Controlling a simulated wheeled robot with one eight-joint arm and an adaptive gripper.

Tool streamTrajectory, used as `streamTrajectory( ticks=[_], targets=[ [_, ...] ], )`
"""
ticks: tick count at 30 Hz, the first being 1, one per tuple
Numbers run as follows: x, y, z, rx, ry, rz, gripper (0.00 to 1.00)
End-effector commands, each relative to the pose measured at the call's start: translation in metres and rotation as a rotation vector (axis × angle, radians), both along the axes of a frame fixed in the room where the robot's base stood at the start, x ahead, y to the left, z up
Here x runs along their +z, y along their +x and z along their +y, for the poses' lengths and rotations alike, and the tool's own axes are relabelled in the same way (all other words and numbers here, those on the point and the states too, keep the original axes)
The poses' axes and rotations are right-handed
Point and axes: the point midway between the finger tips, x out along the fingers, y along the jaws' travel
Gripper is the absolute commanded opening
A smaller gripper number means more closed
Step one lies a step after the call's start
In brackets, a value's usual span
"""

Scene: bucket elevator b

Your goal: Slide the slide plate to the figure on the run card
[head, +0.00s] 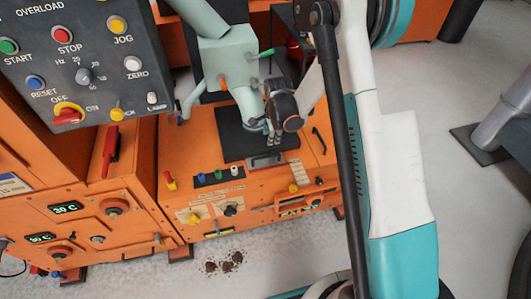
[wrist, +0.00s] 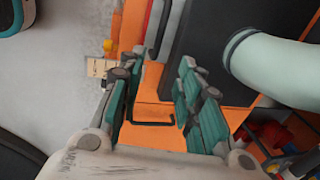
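My gripper (head: 273,139) hangs over the orange cabinet's top, beside a black block, with its fingers pointing down. In the wrist view, my gripper (wrist: 160,72) is open, with teal pads apart and nothing held between them. A black bar handle (wrist: 152,123) on an orange surface shows between the fingers, apart from the pads. A small grey metal piece (head: 266,160) lies at the cabinet's front edge just below my fingers; I cannot tell if it is the slide plate. A pale printed card (wrist: 100,67) shows past the left finger; its writing is too small to read.
A control box (head: 85,75) with buttons stands at upper left. The orange cabinet (head: 183,160) carries knobs and small coloured switches. A pale green chute (head: 225,60) rises behind my gripper. Brown crumbs (head: 225,263) lie on the open grey floor in front.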

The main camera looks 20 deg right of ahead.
Motion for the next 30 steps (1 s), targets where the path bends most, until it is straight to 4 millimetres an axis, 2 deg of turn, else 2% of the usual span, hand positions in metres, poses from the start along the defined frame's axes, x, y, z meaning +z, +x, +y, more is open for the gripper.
streamTrajectory(
  ticks=[1, 8, 24, 30],
  targets=[
    [-0.008, 0.001, 0.0, -0.014, 0.003, 0.004, 0.32],
    [-0.026, 0.004, 0.0, -0.032, 0.006, 0.009, 0.32],
    [-0.124, 0.023, 0.0, -0.03, 0.006, 0.008, 0.32],
    [-0.144, 0.027, 0.0, -0.03, 0.006, 0.008, 0.32]
  ],
)
